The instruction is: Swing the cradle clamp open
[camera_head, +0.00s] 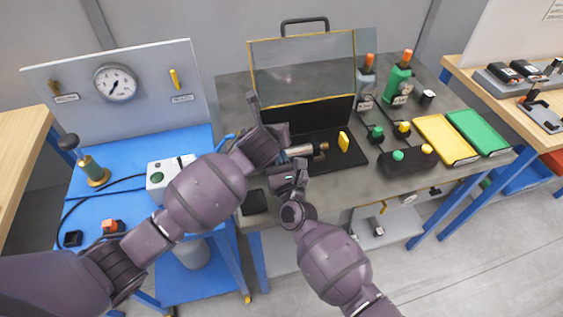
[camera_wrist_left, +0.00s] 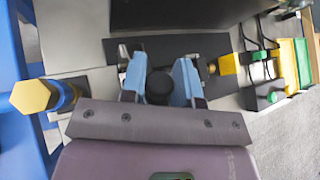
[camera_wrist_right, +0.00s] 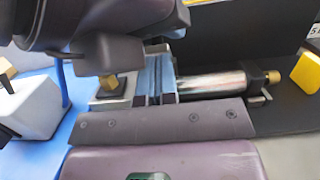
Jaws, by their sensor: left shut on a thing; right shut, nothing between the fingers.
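A shiny metal cylinder (camera_head: 300,151) with a brass end (camera_head: 322,147) lies along the black mat; it also shows in the right wrist view (camera_wrist_right: 215,84). A metal block with a brass piece (camera_wrist_right: 107,84) sits at its left end, partly covered by the arms; I cannot make out the clamp's arm or how far it is swung. My left gripper (camera_wrist_left: 160,66) is shut on a round black knob (camera_wrist_left: 159,88), seen between its blue fingers. My right gripper (camera_wrist_right: 154,70) is shut and empty, in front of the cylinder's left end and close below the left gripper.
A yellow block (camera_head: 343,142) stands right of the cylinder. Behind is a clear panel (camera_head: 300,68) with a yellow frame. A white box (camera_head: 157,182) stands on the blue table at left. Bottles, a yellow tray (camera_head: 446,139) and a green tray (camera_head: 478,131) are at right.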

